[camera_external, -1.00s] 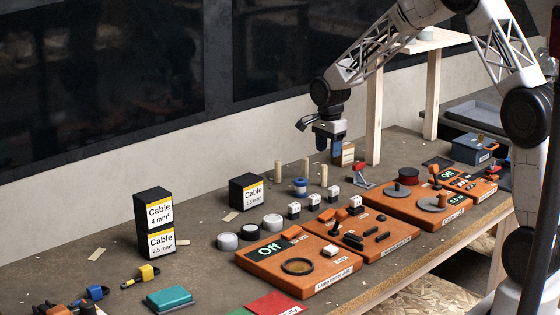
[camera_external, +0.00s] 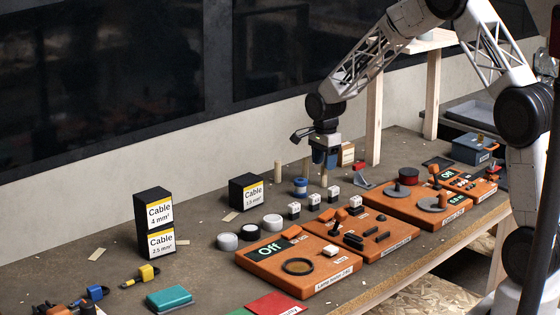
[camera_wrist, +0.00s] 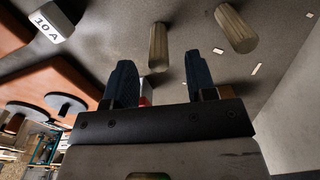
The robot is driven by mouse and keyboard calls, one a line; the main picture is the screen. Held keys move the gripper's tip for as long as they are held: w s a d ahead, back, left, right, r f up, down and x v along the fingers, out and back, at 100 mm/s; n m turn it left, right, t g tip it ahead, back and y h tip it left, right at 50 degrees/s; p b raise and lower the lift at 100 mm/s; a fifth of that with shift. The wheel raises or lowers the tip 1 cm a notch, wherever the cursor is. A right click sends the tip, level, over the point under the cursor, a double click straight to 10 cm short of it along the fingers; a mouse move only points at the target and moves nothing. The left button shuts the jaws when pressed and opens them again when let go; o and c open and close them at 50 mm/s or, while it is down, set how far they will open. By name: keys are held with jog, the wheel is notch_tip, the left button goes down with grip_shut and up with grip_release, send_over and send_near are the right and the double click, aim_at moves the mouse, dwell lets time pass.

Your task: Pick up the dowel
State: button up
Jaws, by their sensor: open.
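Several pale wooden dowels stand upright on the bench; in the external view one (camera_external: 278,170) is at the left and another (camera_external: 324,178) stands beneath my gripper (camera_external: 325,161). A third is between them, partly hidden near the fingers. In the wrist view one dowel (camera_wrist: 158,45) lines up with the gap between the dark blue fingers of my gripper (camera_wrist: 159,62); a second dowel (camera_wrist: 236,28) is to the right, outside the gap. My gripper is open and empty. I cannot tell whether the fingers touch a dowel.
A blue spool (camera_external: 300,188) and several small white-labelled blocks (camera_external: 314,201) stand close by. Orange boards (camera_external: 295,265) with parts lie in front. A black cable box (camera_external: 246,191) is at left, a wooden post (camera_external: 374,120) at right.

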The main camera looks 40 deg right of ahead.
aim_at(324, 186)
jog(key=shift+f, duration=0.25)
jog(key=shift+f, duration=2.5)
jog(key=shift+c, duration=0.3)
grip_shut()
